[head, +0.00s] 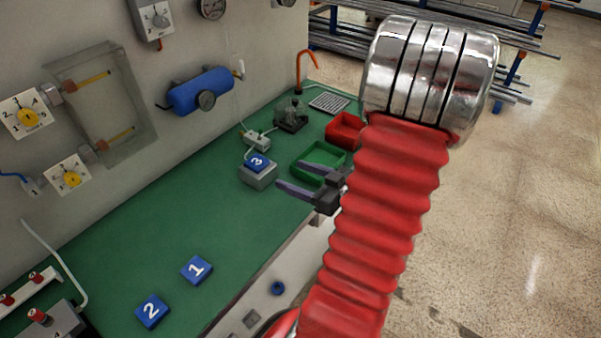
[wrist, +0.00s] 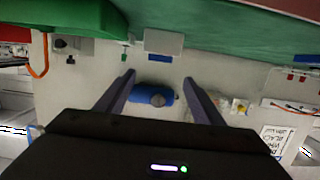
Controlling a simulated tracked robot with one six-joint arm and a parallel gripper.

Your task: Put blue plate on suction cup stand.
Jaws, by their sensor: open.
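Plate 3 (head: 257,162) sits on top of a grey block (head: 258,179) farther along. I cannot tell for sure whether this block is the suction cup stand; any cup under plate 3 is hidden. My gripper (head: 290,174) is open and empty, just right of the block and apart from it. In the wrist view, which looks upside down, my open fingers (wrist: 158,76) point towards the block (wrist: 164,41) and blue plate (wrist: 158,59).
A green tray (head: 318,157) and a red bin (head: 345,131) stand close beyond my gripper. A dark fixture (head: 291,115) and a small white device (head: 256,140) stand behind the block. A blue cylinder (head: 201,91) hangs on the wall. The bench (head: 185,220) between plates 1 and 3 is clear.

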